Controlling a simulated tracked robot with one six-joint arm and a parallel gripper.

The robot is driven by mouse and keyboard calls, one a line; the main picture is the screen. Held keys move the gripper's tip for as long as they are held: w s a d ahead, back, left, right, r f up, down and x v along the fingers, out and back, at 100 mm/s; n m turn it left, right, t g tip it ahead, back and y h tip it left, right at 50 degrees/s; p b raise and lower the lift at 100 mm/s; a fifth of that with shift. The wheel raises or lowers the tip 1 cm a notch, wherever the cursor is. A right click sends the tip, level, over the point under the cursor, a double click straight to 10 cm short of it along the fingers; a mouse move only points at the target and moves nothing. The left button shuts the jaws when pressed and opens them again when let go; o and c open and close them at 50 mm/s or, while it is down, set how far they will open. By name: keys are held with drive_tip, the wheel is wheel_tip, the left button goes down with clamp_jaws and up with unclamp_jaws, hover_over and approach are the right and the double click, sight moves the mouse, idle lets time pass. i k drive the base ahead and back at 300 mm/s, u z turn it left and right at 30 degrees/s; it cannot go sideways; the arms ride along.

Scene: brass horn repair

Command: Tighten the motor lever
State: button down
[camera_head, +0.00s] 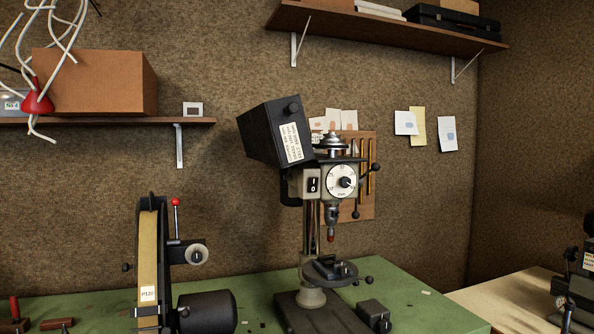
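A drill press stands on the green bench, with a black boxy motor housing (277,131) tilted at its upper left. A round black knob (293,107) sits on the housing's upper right part. The press also has black-knobbed feed handles (374,167) at its right side. A belt sander (150,255) stands to the left, with an upright red-ball lever (176,203) and a dark motor (207,311) at its base. I cannot tell which part is the motor lever or how tight it is. My gripper is not in view.
The green bench top (430,315) has some clear room at the right. A small dark block (374,314) lies by the press base. A wall shelf (190,122) holds a brown box (95,82); white tubes with a red part (38,100) hang in front.

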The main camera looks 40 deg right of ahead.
sight(285, 177)
drive_tip(key=u, duration=0.05)
drive_tip(key=i, duration=1)
drive_tip(key=z, duration=0.05)
